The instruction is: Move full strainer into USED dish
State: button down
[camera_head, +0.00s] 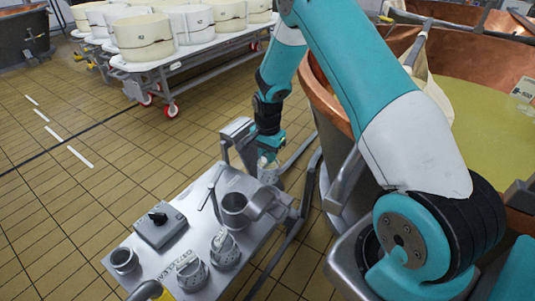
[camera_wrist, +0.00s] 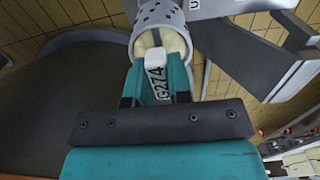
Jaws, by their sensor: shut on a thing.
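My gripper (camera_head: 270,147) is shut on the strainer's white tab, marked G274 in the wrist view. The strainer (camera_head: 268,173) is a grey perforated cup hanging below the fingers, beyond the far end of the grey work table (camera_head: 150,270). In the wrist view my gripper (camera_wrist: 157,80) points at the strainer (camera_wrist: 158,14), which has pale cream-coloured contents inside. A grey surface with a partly cut-off label starting with "U" (camera_wrist: 285,4) is at the top right, beside the strainer. I cannot make out the whole USED dish.
Two perforated strainers (camera_head: 225,250) stand near a CLEAN label on the table, with a metal pot (camera_head: 234,212), a small cup (camera_head: 123,261) and a box with a black knob (camera_head: 160,227). A copper vat (camera_head: 326,90) is close right. Tiled floor is clear left.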

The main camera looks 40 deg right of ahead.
jog(key=shift+f, duration=0.15)
jog(key=shift+f+b, duration=2.75)
jog(key=shift+f, duration=1.75)
jog(key=shift+f, duration=0.55)
jog(key=c, duration=1)
grip_release()
jog(key=shift+o, duration=0.2)
jog(key=shift+r, duration=0.1)
